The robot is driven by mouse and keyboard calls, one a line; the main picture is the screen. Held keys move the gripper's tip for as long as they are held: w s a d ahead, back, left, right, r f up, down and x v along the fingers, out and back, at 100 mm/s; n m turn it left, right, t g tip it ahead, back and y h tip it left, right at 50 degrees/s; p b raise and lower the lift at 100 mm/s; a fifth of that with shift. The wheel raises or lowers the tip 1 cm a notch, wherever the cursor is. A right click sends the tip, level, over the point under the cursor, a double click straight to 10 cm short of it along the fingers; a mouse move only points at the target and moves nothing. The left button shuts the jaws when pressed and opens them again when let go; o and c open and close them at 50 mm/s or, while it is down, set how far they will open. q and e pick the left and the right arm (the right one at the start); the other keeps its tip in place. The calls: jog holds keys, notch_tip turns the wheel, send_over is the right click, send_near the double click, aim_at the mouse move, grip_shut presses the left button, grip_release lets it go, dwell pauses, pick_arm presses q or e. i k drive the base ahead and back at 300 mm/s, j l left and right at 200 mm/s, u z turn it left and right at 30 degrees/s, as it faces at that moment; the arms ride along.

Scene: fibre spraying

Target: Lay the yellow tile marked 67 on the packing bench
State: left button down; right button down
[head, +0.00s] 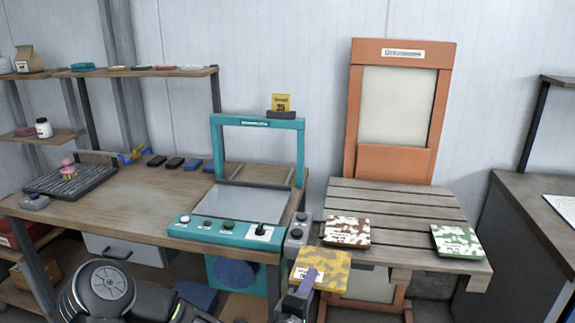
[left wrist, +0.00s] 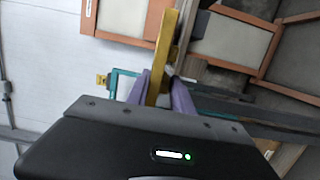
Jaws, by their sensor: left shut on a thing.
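The yellow camouflage-patterned tile (head: 328,270) is in my left gripper (head: 308,284), flat side showing, at the front left of the slatted wooden bench (head: 390,200). Its white label is partly hidden by a purple finger, and I cannot read the number. In the left wrist view the tile (left wrist: 163,52) shows edge-on between the purple fingers of the left gripper (left wrist: 160,84), which are shut on it. The tile overlaps the bench's front left corner in the head view; it looks held above, not resting. My right gripper is not in view.
A brown-and-white tile (head: 347,232) and a green-and-white tile (head: 456,241) lie on the slatted bench, with bare slats between and behind them. An orange frame (head: 440,100) stands at its back. The teal machine (head: 205,232) on the wooden workbench (head: 130,205) is to the left.

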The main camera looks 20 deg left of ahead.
aim_at(141, 200)
jog(key=k+j, duration=0.1)
jog(key=j, duration=0.35)
jog(key=k+j+z, duration=0.1)
jog(key=j, duration=0.3)
jog(key=k+j, duration=0.15)
jog(key=j, duration=0.3)
jog(key=k+j+z, duration=0.1)
jog(key=j, duration=0.3)
jog(key=k+j, duration=0.15)
jog(key=j, duration=0.25)
jog(key=k+j, duration=0.15)
jog(key=j, duration=0.25)
jog(key=j+z, duration=0.1)
jog(key=j, duration=0.15)
jog(key=i+j, duration=0.2)
jog(key=i, duration=0.2)
